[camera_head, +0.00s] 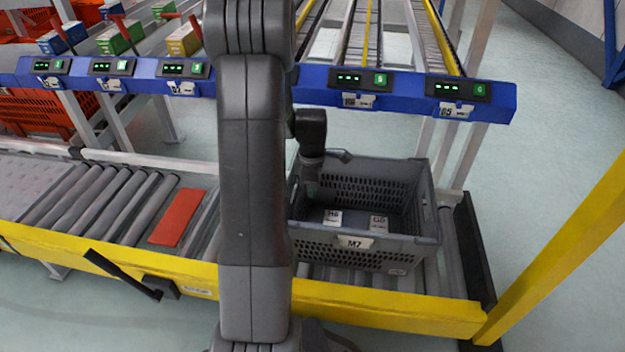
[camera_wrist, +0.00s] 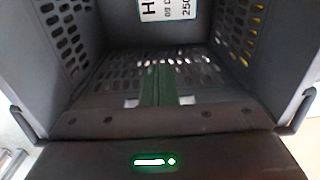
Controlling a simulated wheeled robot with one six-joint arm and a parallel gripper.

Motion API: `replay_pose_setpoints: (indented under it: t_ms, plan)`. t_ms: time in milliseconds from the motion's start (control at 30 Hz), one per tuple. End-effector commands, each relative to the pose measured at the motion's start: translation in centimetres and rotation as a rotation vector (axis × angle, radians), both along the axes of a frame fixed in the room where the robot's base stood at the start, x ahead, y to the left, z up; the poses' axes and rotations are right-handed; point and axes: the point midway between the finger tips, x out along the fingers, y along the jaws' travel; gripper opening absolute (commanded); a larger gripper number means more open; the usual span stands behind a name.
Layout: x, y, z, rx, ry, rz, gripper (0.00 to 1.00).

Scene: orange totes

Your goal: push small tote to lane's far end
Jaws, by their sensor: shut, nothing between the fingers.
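The small grey tote (camera_head: 400,246) stands upright on the roller lane near its right end, with an M7 label on its front wall. A narrow strip of rollers shows between its right wall and the dark end piece (camera_head: 474,250). My gripper (camera_head: 312,188) reaches down into the left part of the tote. In the wrist view, my green fingertips (camera_wrist: 158,88) are together and empty, with the tote's perforated walls (camera_wrist: 240,28) and a white label (camera_wrist: 168,9) around them. Whether the fingers touch a wall cannot be told. My arm hides part of the tote's left side.
The lane's yellow front rail (camera_head: 385,306) runs below the tote. An orange-red plate (camera_head: 178,218) lies on the rollers to the left. A blue rack beam (camera_head: 405,91) with lit displays crosses behind and above the tote. A yellow post (camera_head: 560,252) stands at right.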

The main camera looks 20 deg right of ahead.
Motion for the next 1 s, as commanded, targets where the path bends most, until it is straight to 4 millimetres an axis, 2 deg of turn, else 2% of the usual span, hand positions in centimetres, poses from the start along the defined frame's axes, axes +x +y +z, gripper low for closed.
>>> replay_pose_setpoints:
  t_ms: [33,200,733,1000]
  plan:
    - [0.7,1.0,0.1,-0.001,-0.005,0.008,0.00]
    - [1.6,2.7,0.2,-0.002,-0.004,0.004,0.00]
    - [2.1,3.8,0.5,-0.001,-0.002,0.004,0.00]
    - [3.9,7.2,0.7,-0.001,-0.002,0.005,0.00]
